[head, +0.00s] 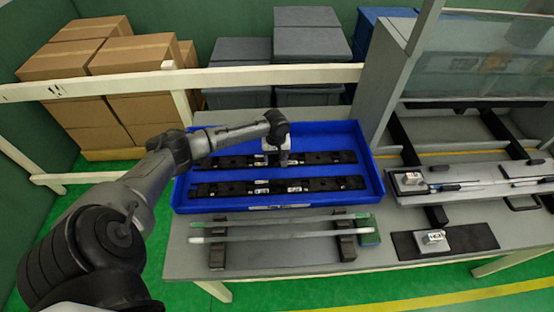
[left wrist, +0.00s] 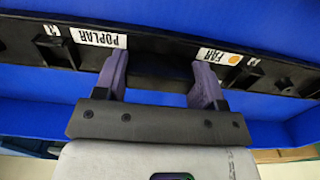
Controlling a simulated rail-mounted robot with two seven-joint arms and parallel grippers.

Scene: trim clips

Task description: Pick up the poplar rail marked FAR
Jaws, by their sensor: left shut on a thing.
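The black poplar rail marked FAR (head: 325,158) lies lengthwise across the back of the blue tray (head: 378,190). In the left wrist view the rail (left wrist: 155,70) shows a white POPLAR label and a FAR label with an orange dot. My left gripper (head: 283,160) reaches down onto its middle. In the left wrist view the two fingers of my left gripper (left wrist: 158,75) are shut on the rail between the two labels. I cannot tell whether the rail is clear of the tray floor. My right gripper is not in view.
A second black rail (head: 225,188) lies in the tray, in front of the first. Pale strips (head: 280,234) rest on black supports in front of the tray. A grey frame (head: 400,80) stands at the right, with another fixture (head: 470,186) beside it. Cardboard boxes (head: 130,55) stand behind the fence.

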